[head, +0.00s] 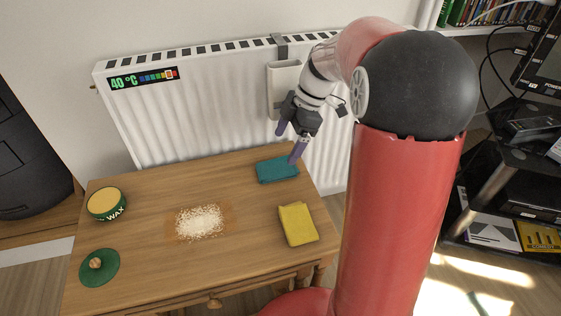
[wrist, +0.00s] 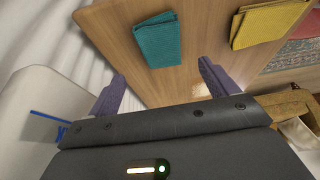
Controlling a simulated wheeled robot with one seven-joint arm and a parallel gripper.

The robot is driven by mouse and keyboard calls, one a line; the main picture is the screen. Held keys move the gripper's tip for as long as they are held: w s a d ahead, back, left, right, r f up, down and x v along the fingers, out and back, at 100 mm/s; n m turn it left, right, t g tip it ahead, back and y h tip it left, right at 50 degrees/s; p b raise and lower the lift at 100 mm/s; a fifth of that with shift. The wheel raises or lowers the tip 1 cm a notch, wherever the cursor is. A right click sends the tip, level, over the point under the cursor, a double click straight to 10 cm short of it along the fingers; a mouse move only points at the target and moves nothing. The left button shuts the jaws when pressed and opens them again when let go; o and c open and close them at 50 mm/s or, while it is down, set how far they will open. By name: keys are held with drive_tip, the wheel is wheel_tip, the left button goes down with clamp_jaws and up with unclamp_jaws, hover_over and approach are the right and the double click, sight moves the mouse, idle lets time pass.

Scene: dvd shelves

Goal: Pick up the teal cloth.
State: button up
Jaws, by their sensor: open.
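The teal cloth (head: 278,169) lies folded flat on the wooden table, near its back right edge by the radiator. It also shows in the wrist view (wrist: 159,40), beyond my fingertips. My gripper (head: 289,143) is open and empty, above the back edge of the table close to the cloth. In the wrist view my gripper's two purple fingers (wrist: 162,75) are spread apart, with the cloth ahead of them and no contact visible.
A folded yellow cloth (head: 298,224) lies at the table's right side. A scattered white pile (head: 199,221), a wax tin (head: 106,204) and its green lid (head: 99,268) are on the wooden table (head: 150,270). A white radiator (head: 200,115) stands close behind.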

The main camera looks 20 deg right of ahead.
sight(279, 165)
drive_tip(key=x, duration=0.7)
drive_tip(key=shift+s+d+f+b, duration=0.15)
drive_tip(key=shift+s+d+b, duration=0.1)
drive_tip(key=shift+b, duration=0.1)
drive_tip(key=c, duration=1)
